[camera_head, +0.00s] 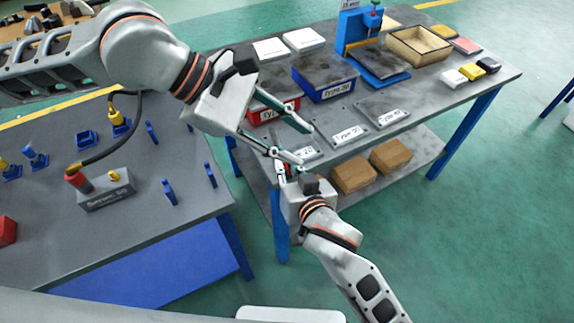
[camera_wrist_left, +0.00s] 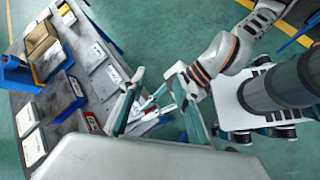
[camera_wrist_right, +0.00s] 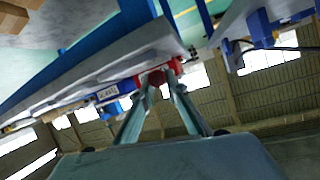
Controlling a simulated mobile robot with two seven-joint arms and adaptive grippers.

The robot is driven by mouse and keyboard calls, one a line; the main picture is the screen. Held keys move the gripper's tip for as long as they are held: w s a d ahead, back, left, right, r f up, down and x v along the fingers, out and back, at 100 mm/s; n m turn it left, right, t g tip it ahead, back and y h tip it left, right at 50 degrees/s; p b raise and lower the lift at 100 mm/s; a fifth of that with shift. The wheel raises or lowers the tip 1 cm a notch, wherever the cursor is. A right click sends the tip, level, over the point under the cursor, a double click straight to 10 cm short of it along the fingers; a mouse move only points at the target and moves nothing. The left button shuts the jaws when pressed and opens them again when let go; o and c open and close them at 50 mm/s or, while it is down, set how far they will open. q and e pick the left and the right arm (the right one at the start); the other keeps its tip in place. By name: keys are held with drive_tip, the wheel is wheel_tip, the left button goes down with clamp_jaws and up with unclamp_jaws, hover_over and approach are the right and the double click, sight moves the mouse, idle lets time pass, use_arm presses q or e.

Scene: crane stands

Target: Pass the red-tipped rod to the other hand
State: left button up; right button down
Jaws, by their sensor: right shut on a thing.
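My left gripper (camera_head: 281,134) comes in from the upper left, its fingers spread apart. In the left wrist view its open fingers (camera_wrist_left: 158,100) stand on either side of my right gripper's fingers. My right gripper (camera_head: 283,161) reaches up from below and meets it at the front edge of the far table. In the right wrist view the right fingers close on a small round red end (camera_wrist_right: 157,78), which looks like the red-tipped rod. The rest of the rod is hidden or too small to tell. I cannot tell whether the left fingers touch it.
The far table (camera_head: 440,100) carries a red bin (camera_head: 268,114), a blue bin (camera_head: 325,88), flat plates and a wooden box (camera_head: 418,46). Cardboard boxes (camera_head: 353,175) sit on its lower shelf. The left table (camera_head: 150,225) holds a sensor block (camera_head: 107,192) and blue stands.

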use_arm(q)
drive_tip(key=s+f+n+g+h, duration=0.25)
drive_tip(key=s+n+h, duration=0.45)
drive_tip(key=n, duration=0.6)
drive_tip(key=a+f+m+t+y, duration=0.4)
drive_tip(key=a+f+m, duration=0.2)
drive_tip(key=f+m, duration=0.4)
drive_tip(key=a+f+m+t+y, duration=0.4)
drive_tip(key=f+m, duration=0.6)
drive_tip(key=f, duration=0.5)
drive_tip(key=w+a+f+m+t+y, duration=0.1)
drive_tip(key=a+f+m+t+y, duration=0.3)
drive_tip(key=a+f+m, duration=0.4)
wheel_tip(320, 180, down, 5)
drive_tip(key=m+y, duration=0.1)
drive_tip(key=m, duration=0.1)
drive_tip(key=shift+a+m+y, duration=0.25)
drive_tip(key=shift+m+y, duration=0.05)
